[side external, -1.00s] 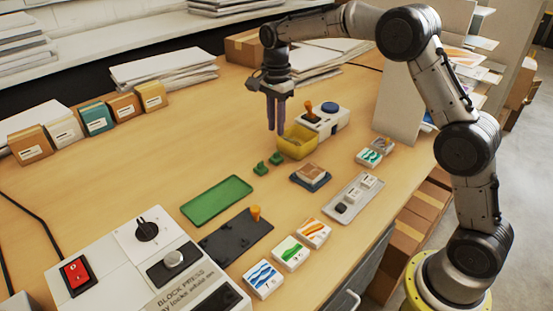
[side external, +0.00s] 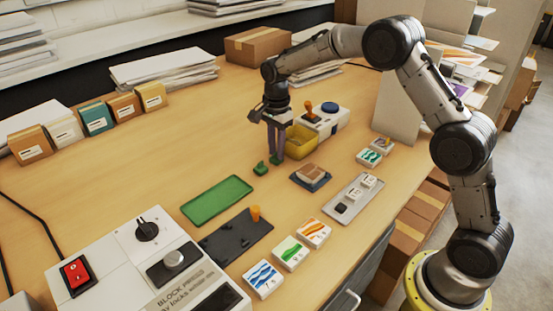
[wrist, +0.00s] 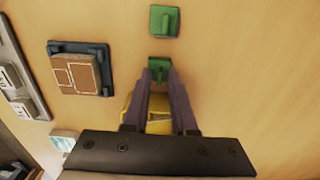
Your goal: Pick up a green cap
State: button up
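Two small green caps with raised ridges lie on the wooden table. One green cap (side external: 261,168) sits free to the left of my gripper; it shows at the top of the wrist view (wrist: 164,20). The other green cap (wrist: 160,64) lies at my fingertips, and in the side view the fingers largely hide it. My gripper (side external: 277,159) points down, low over the table. In the wrist view its two fingers (wrist: 163,76) are apart, one on each side of this second cap's ridge. I cannot tell whether they touch it.
A yellow bin (side external: 302,148) stands close beside the fingers, with a stamp and white device (side external: 328,120) behind it. A brown block on a dark blue base (side external: 311,178) is to the right. A green tray (side external: 217,200) lies at the front left.

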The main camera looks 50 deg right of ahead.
grip_shut()
jog(key=shift+r, duration=0.1)
jog(key=shift+r, duration=1.95)
jog(key=shift+r, duration=0.1)
